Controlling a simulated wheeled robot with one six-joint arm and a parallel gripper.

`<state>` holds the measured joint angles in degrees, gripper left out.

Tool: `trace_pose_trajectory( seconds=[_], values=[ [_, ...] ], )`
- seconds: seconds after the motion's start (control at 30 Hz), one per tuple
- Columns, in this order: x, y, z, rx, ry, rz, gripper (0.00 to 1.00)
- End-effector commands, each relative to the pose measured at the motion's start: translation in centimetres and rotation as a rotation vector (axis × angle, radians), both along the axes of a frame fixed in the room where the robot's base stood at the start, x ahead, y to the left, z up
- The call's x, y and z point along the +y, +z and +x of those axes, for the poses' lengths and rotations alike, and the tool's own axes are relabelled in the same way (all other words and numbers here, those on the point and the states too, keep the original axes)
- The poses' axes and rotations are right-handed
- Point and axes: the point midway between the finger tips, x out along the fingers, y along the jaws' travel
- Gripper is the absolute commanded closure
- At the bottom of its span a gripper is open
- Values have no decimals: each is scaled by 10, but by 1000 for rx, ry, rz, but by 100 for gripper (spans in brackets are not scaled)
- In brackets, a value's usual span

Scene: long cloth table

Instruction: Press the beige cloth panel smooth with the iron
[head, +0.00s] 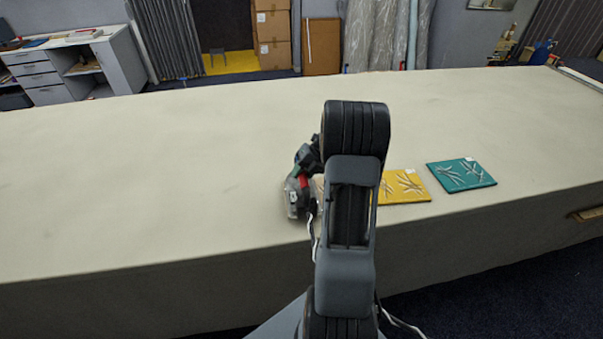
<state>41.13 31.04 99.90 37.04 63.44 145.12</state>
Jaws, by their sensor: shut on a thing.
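My gripper (302,172) is at the near part of the table, left of my upright arm, and is mostly hidden by its own wrist parts. It is shut on the iron (293,198), a small grey and pale shape low at the table surface. Whether the iron touches cloth cannot be told. A small beige patch (318,182) between the gripper and my arm seems to be part of the beige cloth panel; the rest is hidden. A yellow panel (411,187) with a pale leaf pattern lies right of my arm, partly covered by it.
A teal panel (461,174) with a similar pattern lies flat farther right. The long cream cloth table (150,180) is bare to the left and behind. Its near edge runs just in front of the gripper. Shelves, boxes and rolls stand beyond the table.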

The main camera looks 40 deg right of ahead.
Motion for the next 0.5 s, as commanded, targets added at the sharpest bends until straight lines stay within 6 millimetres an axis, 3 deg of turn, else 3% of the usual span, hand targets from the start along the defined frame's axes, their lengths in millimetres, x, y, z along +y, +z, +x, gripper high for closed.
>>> trace_pose_trajectory(
  seconds=[0.5],
  values=[
    [0, -4, 1, -4, -1, -1, 100]
  ],
)
